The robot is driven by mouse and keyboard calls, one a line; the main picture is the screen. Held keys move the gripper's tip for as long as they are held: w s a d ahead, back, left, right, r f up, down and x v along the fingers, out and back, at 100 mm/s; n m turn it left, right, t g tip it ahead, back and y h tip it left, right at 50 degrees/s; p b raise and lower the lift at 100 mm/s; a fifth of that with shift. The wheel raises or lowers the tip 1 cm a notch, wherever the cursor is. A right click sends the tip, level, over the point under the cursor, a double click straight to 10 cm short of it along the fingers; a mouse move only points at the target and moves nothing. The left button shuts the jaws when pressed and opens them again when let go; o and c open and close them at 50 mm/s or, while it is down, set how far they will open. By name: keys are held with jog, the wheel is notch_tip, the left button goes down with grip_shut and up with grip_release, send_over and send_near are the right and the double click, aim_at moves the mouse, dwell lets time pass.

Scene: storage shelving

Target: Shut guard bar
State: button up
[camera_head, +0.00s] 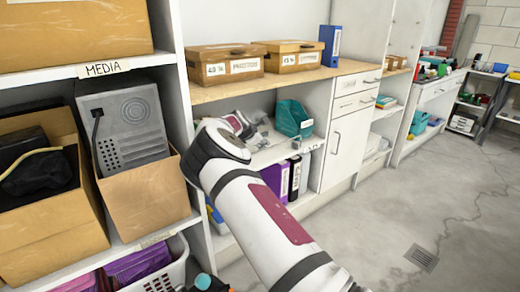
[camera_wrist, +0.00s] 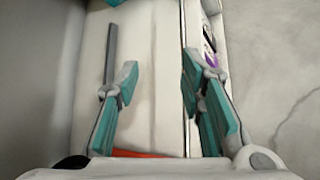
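I cannot pick out a guard bar with certainty. In the wrist view, a narrow dark grey strip (camera_wrist: 110,55) runs over a pale surface just beyond the left finger. I cannot tell whether it is a bar or whether it touches the finger. My gripper (camera_wrist: 160,105) is open, its teal-padded fingers wide apart with nothing seen held between them. In the head view my gripper (camera_head: 250,129) is inside the open bay under the wooden counter, over the middle shelf board (camera_head: 277,152), left of a teal bin (camera_head: 293,118). My forearm hides part of the bay.
Binders (camera_head: 283,180) stand below the shelf board. Two cardboard boxes (camera_head: 225,64) and a blue binder (camera_head: 330,45) stand on the counter (camera_head: 270,82). A white cabinet (camera_head: 349,140) bounds the bay at right. Shelving with open boxes (camera_head: 150,195) is close at left. The floor (camera_head: 420,205) at right is clear.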

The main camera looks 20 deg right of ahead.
notch_tip(320, 180, up, 5)
jog(key=shift+w+a+f, duration=0.1)
dwell(0.5)
